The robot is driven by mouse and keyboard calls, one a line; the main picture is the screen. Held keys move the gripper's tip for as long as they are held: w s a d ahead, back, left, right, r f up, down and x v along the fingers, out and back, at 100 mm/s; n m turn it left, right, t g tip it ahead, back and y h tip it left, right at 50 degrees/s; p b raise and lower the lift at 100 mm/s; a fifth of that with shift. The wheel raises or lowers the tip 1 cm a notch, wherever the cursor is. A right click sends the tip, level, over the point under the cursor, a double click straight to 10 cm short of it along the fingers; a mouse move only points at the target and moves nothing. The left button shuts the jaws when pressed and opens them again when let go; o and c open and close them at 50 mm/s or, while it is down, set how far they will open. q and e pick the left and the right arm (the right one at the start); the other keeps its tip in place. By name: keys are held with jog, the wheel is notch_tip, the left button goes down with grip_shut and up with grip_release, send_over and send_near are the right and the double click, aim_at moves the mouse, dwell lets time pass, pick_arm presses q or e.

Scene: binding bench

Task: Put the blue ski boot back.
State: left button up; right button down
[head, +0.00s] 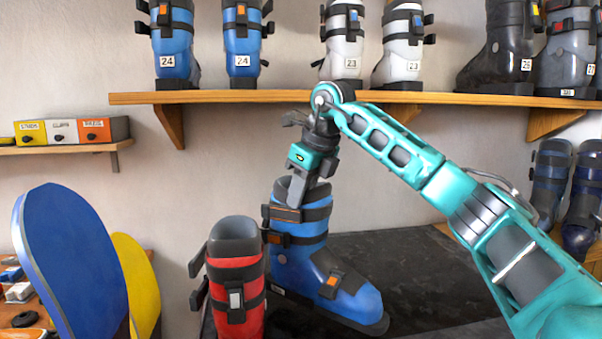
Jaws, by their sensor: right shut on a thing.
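The blue ski boot (306,258) has black straps and orange buckles, and its toe points to the lower right. My right gripper (298,192) comes down from above and is shut on the top of its cuff, near the black liner. The boot is over a black bench top (420,255); I cannot tell whether its sole touches it. A wooden wall shelf (250,97) holds a pair of blue boots (172,45) labelled 24 at its left end. My left gripper is not in view.
A red boot (237,285) stands close to the blue boot's left. White boots (342,45) labelled 23 and dark boots (505,50) fill more of the shelf. Blue (75,265) and yellow (138,285) boards stand at the left. Bare shelf shows between the blue and white pairs.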

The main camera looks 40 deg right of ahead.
jog(key=shift+f+b, duration=0.3)
jog(key=shift+f, duration=2)
jog(key=c, duration=1.4)
grip_release()
jog(key=shift+f, duration=0.15)
jog(key=o, duration=0.4)
jog(key=p+v, duration=0.1)
jog(key=v, duration=1)
jog(key=shift+a, duration=0.1)
jog(key=shift+s+r, duration=0.15)
jog(key=shift+r, duration=0.45)
